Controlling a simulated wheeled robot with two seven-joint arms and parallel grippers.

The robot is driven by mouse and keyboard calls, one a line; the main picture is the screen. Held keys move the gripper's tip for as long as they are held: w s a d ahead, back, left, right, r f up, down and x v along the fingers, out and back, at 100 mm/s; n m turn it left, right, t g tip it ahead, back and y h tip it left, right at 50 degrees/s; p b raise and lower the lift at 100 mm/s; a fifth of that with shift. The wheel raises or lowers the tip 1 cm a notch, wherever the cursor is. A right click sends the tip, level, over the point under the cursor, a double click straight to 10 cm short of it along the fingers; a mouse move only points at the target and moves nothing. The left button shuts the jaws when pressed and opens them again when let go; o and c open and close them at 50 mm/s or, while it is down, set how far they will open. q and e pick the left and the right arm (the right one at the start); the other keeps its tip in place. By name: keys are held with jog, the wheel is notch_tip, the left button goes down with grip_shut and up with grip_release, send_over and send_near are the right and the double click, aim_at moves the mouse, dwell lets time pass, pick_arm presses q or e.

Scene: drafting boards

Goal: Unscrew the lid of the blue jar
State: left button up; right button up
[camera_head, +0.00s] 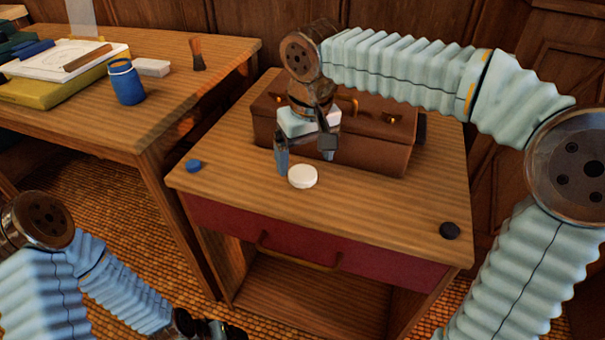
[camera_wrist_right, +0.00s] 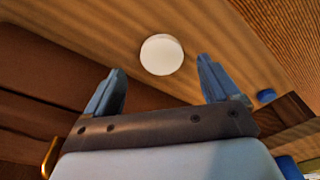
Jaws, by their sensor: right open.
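The blue jar (camera_head: 125,84) stands upright on the wooden table at the left in the head view. My right gripper (camera_head: 304,159) is open and points down over a white round disc (camera_head: 303,177), apart from the jar. In the wrist view the disc lies beyond the open fingertips. My left gripper (camera_head: 208,329) is low, dark and partly cut off.
A brown case (camera_head: 365,150) stands behind the white disc on the cabinet top (camera_head: 400,205). A black disc (camera_head: 450,230) lies at its right corner. A gap separates table and cabinet.

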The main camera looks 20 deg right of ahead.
aim_at(303, 173)
jog(key=f, duration=0.3)
jog(key=shift+w+a+f, duration=0.15)
jog(key=shift+w+f, duration=0.05)
jog(key=c, duration=1.1)
jog(key=shift+r, duration=0.1)
